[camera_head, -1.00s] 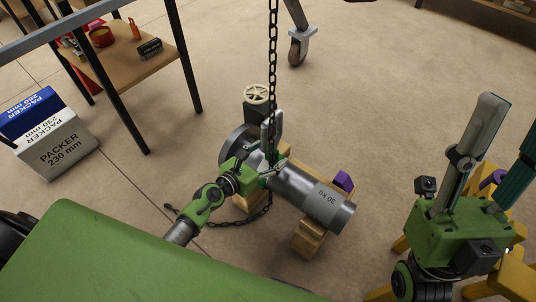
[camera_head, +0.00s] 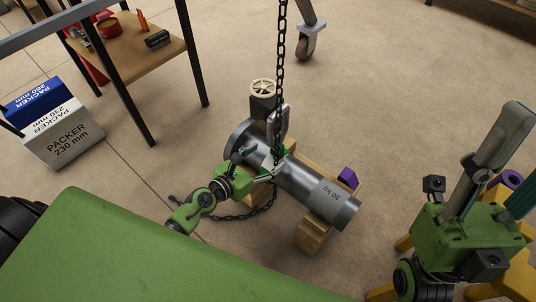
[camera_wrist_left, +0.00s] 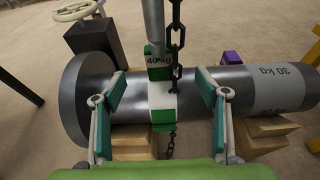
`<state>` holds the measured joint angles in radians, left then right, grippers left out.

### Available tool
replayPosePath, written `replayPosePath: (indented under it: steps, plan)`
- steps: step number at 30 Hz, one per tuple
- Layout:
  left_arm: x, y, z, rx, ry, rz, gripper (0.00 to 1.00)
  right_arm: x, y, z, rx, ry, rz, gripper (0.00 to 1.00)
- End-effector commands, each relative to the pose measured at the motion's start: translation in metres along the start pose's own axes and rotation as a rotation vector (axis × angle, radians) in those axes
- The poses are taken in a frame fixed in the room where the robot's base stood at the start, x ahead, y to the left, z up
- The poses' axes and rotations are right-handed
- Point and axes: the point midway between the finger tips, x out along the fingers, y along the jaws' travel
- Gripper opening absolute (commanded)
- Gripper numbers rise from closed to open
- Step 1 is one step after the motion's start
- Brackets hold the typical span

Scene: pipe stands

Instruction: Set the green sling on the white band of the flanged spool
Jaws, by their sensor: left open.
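The grey flanged spool (camera_head: 300,183) lies on wooden blocks, its flange (camera_head: 238,140) at the far left end. In the left wrist view the white band (camera_wrist_left: 161,95) crosses the spool (camera_wrist_left: 200,88). Green parts of the sling (camera_wrist_left: 163,127) show at its front and back, beside a "40 KG" mark. A grey upright bar (camera_wrist_left: 153,25) rises behind. I cannot tell where sling ends and band begins. My left gripper (camera_head: 258,163) is open, its fingers apart on either side of the band in the wrist view (camera_wrist_left: 162,98). My right gripper (camera_head: 515,155) is at the right, fingers apart, away from the spool.
A chain (camera_head: 280,60) hangs beside the sling and loops on the floor. A handwheel (camera_head: 262,88) stands behind the spool. A purple block (camera_head: 348,177) is near its right end. Packer boxes (camera_head: 62,140) and a table (camera_head: 130,45) are at left.

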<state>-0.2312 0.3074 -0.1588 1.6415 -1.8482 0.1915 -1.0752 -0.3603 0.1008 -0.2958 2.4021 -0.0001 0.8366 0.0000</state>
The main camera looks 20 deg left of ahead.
Motion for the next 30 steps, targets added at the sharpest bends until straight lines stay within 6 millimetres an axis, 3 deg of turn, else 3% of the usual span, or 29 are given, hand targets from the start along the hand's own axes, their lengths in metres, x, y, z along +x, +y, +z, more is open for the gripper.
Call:
replayPosePath:
  steps: [9,19,30]
  plan:
    - [-0.019,0.000,-0.007,0.000,0.001,-0.001,0.67,-0.003,-0.002,-0.013,0.006,0.067,-0.003,0.40]
    - [-0.037,0.000,-0.012,0.000,0.000,0.000,0.67,-0.007,-0.002,-0.013,0.006,0.073,-0.004,0.40]
    - [-0.041,0.000,-0.012,-0.001,0.000,-0.001,0.67,-0.008,-0.001,-0.013,0.003,0.073,-0.003,0.40]
